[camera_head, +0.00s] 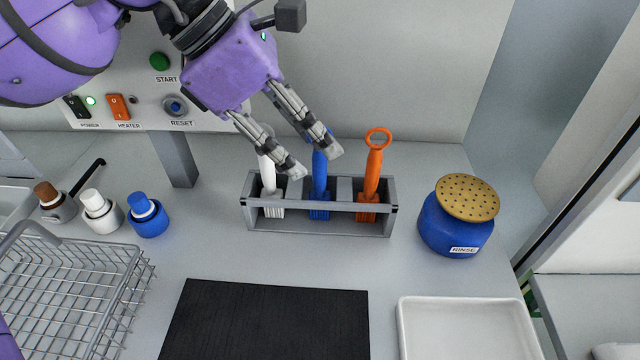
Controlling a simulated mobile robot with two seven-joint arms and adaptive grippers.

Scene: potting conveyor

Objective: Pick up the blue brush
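The blue brush (319,180) stands upright in the middle of the grey holder (280,224), bristles down. A white brush (268,177) stands on its left and an orange brush (372,177) on its right. My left gripper (316,163) reaches in from the upper left, with its two fingers spread apart. One fingertip is in front of or beside the top of the blue brush and hides part of its handle. The other fingertip is between the white and blue brushes in the picture. Contact with the blue brush cannot be told. My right gripper is not in view.
A blue rinse jar (449,228) with a perforated lid stands right of the holder. A wire basket (75,285), several small bottles (148,217), a black mat (265,322) and a white tray (465,330) surround it. A control panel (140,110) stands behind.

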